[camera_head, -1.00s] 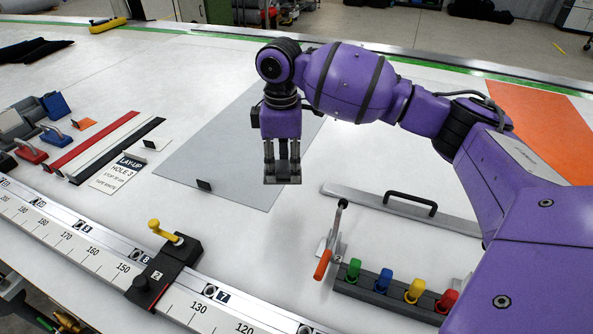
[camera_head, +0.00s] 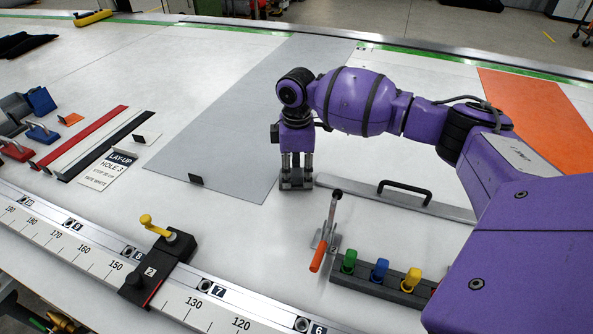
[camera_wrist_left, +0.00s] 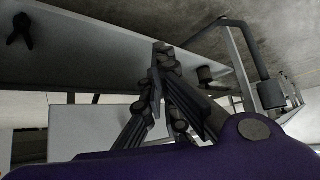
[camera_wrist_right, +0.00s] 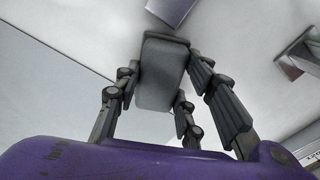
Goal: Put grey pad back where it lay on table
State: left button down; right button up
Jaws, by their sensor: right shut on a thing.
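My right gripper (camera_head: 296,172) is shut on the grey pad (camera_wrist_right: 163,75), a small rounded block that shows between its fingers in the right wrist view. In the head view the grey pad (camera_head: 295,185) is at the fingertips, just right of the large grey sheet's near corner. It is low over the white table (camera_head: 235,232); I cannot tell whether it touches. My left gripper (camera_wrist_left: 162,60) shows only in the left wrist view, with its fingertips together and nothing seen between them.
The grey sheet (camera_head: 225,130) lies left of the pad. A bar with a black handle (camera_head: 405,187), a red-handled clamp (camera_head: 323,245) and a rack of coloured knobs (camera_head: 380,278) stand close on the right. A ruler rail (camera_head: 100,248) runs along the near edge. Table left of the clamp is clear.

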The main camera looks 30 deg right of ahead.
aim_at(297, 172)
jog(key=shift+f, duration=0.1)
jog(key=o, duration=1.1)
jog(key=shift+o, duration=0.2)
notch_tip(297, 172, up, 12)
